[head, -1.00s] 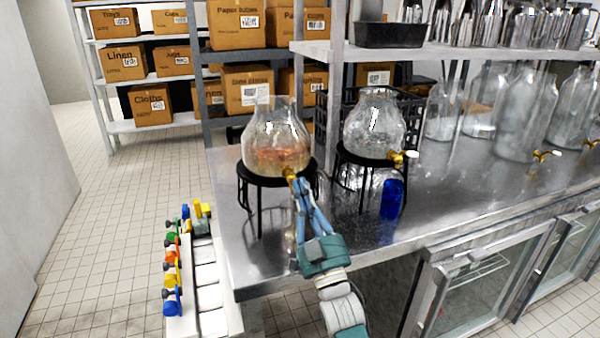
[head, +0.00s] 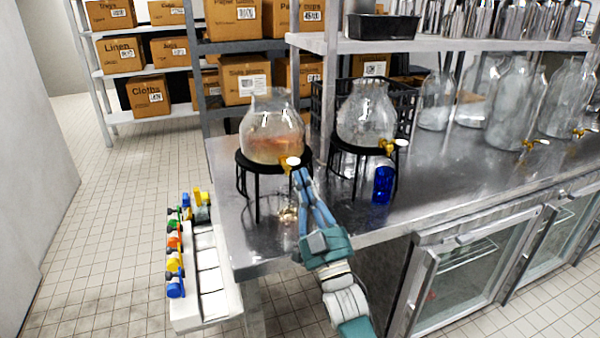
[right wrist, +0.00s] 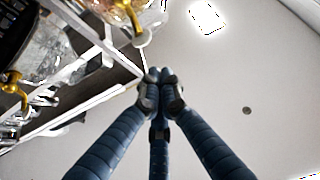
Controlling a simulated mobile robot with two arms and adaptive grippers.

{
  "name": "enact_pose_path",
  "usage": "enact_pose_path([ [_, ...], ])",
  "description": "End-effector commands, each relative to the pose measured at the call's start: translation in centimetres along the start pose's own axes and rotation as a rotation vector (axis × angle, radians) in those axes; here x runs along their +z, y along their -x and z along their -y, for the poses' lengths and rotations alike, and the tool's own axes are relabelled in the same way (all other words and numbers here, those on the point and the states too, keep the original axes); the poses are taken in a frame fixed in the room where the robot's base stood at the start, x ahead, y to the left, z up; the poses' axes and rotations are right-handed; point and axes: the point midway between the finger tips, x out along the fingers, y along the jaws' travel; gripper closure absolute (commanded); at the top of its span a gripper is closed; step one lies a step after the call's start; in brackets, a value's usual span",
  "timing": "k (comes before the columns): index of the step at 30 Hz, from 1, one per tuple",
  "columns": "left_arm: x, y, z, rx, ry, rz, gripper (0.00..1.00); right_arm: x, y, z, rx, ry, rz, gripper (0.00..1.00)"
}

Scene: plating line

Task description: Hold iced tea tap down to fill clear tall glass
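The dispenser with amber iced tea (head: 272,148) stands on a black wire stand at the near left end of the steel counter. Its gold tap with a white knob (head: 290,163) faces me. My right gripper (head: 302,178) is just right of and below this tap. In the right wrist view its blue fingers (right wrist: 160,82) meet at the tips with nothing seen between them. There the tap (right wrist: 138,32) is above the fingertips, with a small gap. A faint clear shape with glints (head: 287,213) under the tap may be the tall glass; its fill cannot be told. My left gripper is out of view.
A second dispenser (head: 366,118), looking clear, stands to the right with its own tap (head: 388,146). A blue glass (head: 383,184) stands below it. Large glass jars (head: 512,105) line the counter further right.

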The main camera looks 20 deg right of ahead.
Motion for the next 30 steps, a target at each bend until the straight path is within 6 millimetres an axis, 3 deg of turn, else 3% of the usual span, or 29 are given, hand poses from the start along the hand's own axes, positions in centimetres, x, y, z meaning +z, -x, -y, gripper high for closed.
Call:
enact_pose_path([
  [1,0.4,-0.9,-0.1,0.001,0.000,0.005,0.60,0.7,1.4,0.0,0.000,0.000,0.000,1.00],
  [5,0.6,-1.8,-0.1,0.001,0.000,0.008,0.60,1.1,3.8,0.0,0.000,0.000,-0.001,1.00],
  [11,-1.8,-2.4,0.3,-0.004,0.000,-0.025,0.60,1.4,6.0,0.0,-0.001,0.000,-0.003,1.00],
  [14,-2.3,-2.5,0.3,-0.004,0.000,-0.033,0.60,1.4,6.4,0.0,-0.001,0.000,-0.004,1.00],
  [30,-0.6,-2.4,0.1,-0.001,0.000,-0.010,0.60,1.7,6.6,-0.1,0.001,0.001,0.013,1.00],
])
